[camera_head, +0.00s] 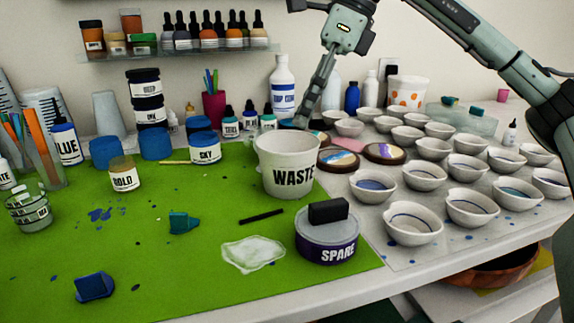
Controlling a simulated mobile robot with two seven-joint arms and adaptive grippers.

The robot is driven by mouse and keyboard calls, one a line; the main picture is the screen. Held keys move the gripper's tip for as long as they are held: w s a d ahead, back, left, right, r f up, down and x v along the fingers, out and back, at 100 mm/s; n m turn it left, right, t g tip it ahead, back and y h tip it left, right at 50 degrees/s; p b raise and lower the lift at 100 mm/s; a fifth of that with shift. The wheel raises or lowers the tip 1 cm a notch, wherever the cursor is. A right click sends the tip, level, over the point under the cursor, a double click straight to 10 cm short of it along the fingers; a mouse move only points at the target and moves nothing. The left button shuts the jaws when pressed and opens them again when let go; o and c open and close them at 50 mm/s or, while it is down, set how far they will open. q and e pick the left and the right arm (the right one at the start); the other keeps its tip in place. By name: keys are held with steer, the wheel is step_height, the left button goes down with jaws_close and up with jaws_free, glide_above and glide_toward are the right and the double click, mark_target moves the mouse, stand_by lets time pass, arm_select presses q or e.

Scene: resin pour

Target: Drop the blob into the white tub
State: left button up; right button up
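A clear, whitish blob (252,253) lies flat on the green mat (205,285), near the mat's front right. The white tub (290,180), marked WASTE, stands upright on the mat behind the blob, apart from it. Its rim faces up, but its inside shows only in part. My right gripper (303,118) points down behind the tub, away from the blob. Its fingers are seen edge-on and their tips are partly hidden, so I cannot tell whether they are open or shut. My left gripper is not in view.
A SPARE tin (327,245) with a black block (328,210) on it stands right of the blob. A black stick (261,216) lies behind it. Several bowls (412,222) fill the right side. A GOLD jar (125,175) stands at left. The mat's front middle is clear.

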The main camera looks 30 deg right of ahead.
steer(key=v, duration=1)
